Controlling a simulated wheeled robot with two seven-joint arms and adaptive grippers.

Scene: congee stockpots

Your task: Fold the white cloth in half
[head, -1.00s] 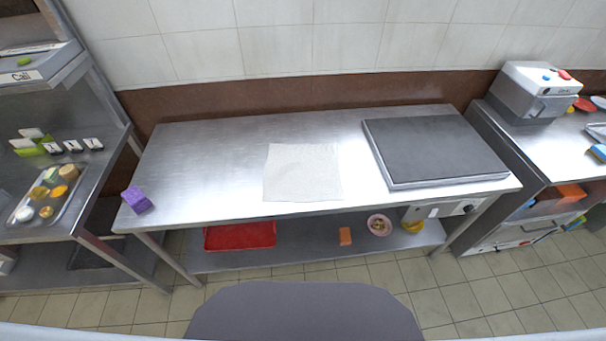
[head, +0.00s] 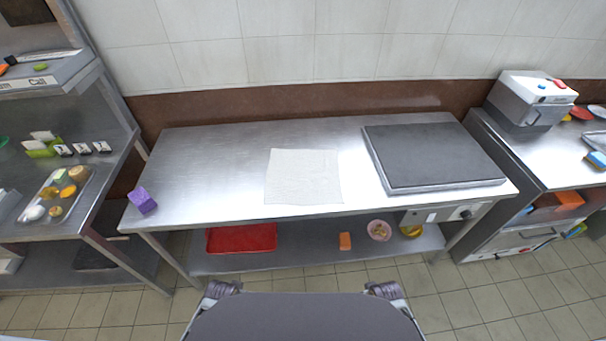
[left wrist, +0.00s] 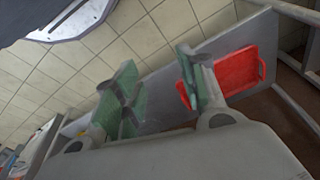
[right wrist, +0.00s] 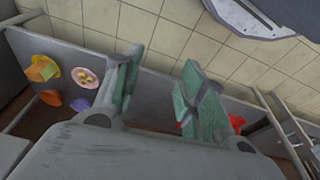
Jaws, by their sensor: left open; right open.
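The white cloth (head: 303,177) lies flat and spread out on the steel table (head: 215,180), near the middle of its front edge. It is roughly square. In the head view only the tops of my arms show at the bottom, on both sides of my body, well short of the table. My left gripper (left wrist: 158,95) is open and empty in the left wrist view, above the floor by the lower shelf. My right gripper (right wrist: 155,92) is open and empty in the right wrist view, also low before the shelf. Neither wrist view shows the cloth.
A dark griddle plate (head: 432,154) fills the table's right side. The table left of the cloth is clear.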

